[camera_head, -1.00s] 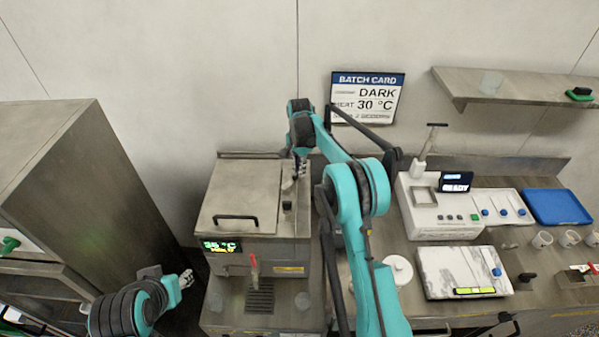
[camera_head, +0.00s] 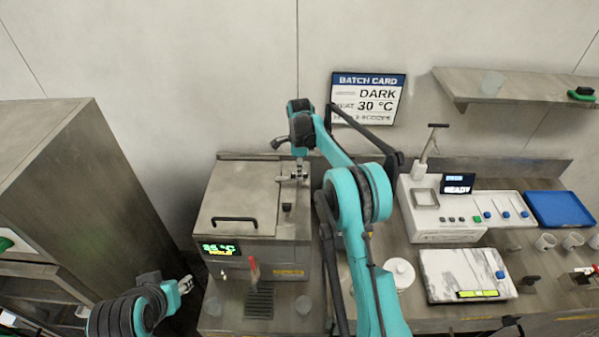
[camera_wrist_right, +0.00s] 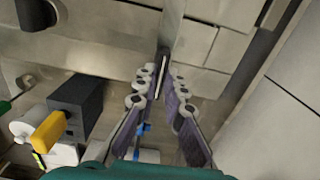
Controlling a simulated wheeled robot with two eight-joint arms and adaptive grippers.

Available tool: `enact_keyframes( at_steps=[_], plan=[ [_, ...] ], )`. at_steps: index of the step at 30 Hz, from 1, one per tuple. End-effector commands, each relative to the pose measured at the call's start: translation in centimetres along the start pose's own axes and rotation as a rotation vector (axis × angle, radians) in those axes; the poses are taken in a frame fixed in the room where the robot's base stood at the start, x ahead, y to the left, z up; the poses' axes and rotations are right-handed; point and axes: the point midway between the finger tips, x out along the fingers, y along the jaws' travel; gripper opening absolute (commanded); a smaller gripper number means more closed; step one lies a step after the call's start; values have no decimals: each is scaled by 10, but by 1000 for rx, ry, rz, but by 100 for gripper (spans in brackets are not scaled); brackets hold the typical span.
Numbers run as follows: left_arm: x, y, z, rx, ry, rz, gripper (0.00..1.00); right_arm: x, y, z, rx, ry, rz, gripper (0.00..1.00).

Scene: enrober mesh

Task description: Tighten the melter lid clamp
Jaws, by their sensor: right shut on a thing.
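The melter (camera_head: 262,250) is a steel box with a flat lid (camera_head: 240,190), a black lid handle (camera_head: 235,219) and a lit display. My right gripper (camera_head: 299,176) points down at the lid's right side, by the clamp. In the right wrist view the fingers (camera_wrist_right: 158,88) are shut on a thin flat metal lever (camera_wrist_right: 172,25), which I take for the clamp lever. The fingers and wrist hide much of the clamp. My left gripper (camera_head: 186,284) is empty, low and left of the melter; its jaw opening is too small to read.
A steel cabinet (camera_head: 80,180) stands at the left. Right of my right arm are a white machine (camera_head: 445,215), a marble-look slab (camera_head: 465,272), a white lidded pot (camera_head: 401,272) and a blue tray (camera_head: 560,208). A shelf (camera_head: 515,87) and batch card (camera_head: 367,97) are on the wall.

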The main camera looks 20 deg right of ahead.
Motion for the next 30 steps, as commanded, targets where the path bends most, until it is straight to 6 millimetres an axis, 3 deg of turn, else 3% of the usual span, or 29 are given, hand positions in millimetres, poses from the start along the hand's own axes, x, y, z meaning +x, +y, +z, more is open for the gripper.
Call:
enact_keyframes(
  at_steps=[18,19,21,30],
  plan=[
    [0,0,0,0,0,0,40,-1,-1,0,42,0,-3,0],
    [0,0,0,0,0,0,40,-1,-1,0,42,0,-3,15],
    [0,0,0,0,0,0,40,-1,-1,0,42,0,-2,31],
    [0,0,0,0,0,0,40,-1,0,0,41,0,-1,31]
  ],
)
